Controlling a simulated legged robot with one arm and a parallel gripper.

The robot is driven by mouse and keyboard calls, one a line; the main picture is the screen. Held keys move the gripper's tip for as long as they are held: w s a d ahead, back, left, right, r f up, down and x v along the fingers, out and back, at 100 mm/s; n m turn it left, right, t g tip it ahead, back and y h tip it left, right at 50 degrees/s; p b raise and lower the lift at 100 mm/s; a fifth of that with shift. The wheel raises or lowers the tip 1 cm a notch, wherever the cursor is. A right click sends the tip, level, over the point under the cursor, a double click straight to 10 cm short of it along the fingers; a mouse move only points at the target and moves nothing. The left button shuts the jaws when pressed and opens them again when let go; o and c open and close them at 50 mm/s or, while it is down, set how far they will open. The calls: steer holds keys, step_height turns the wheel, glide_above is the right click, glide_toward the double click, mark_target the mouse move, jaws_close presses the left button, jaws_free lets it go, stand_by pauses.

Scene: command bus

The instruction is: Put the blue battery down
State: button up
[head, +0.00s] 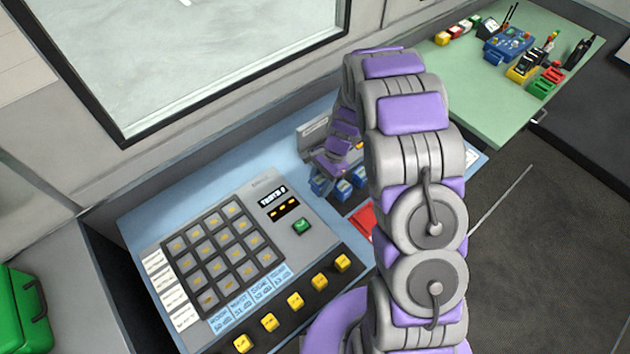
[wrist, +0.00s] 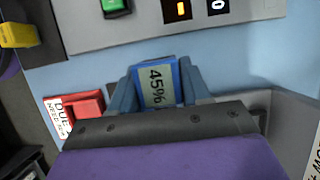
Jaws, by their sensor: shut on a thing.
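The blue battery (wrist: 150,103) shows in the wrist view with a grey display reading 45%. My gripper (wrist: 157,80) is shut on it, with one blue-grey finger on each side. The battery is close to the light blue desk top (wrist: 250,50); I cannot tell whether it touches it. In the head view my arm reaches down to the desk right of the keypad console, and small blue parts (head: 342,190) show by my gripper. I cannot tell the battery from the fingers there.
A red block (wrist: 86,108) with a white label lies left of my gripper. A grey open-looking holder (head: 314,128) stands close by. The keypad console (head: 222,285) with yellow buttons is left. A green table (head: 485,110) with radios and small coloured items stands at the back right.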

mark_target(314, 181)
steer(key=w+a, duration=0.2)
steer(key=shift+w+a+f, duration=0.1)
steer(key=shift+w+f, duration=0.05)
steer(key=shift+w, duration=0.55)
steer(key=f+b, duration=0.1)
steer(key=f, duration=0.2)
steer(key=shift+d+f+b, duration=0.3)
steer(key=shift+d+b, duration=0.05)
steer(key=shift+d, duration=0.05)
steer(key=shift+a, duration=0.35)
steer(key=o, duration=1.1)
steer(key=shift+d, duration=0.1)
steer(key=shift+o, duration=0.3)
steer(key=shift+d, duration=0.15)
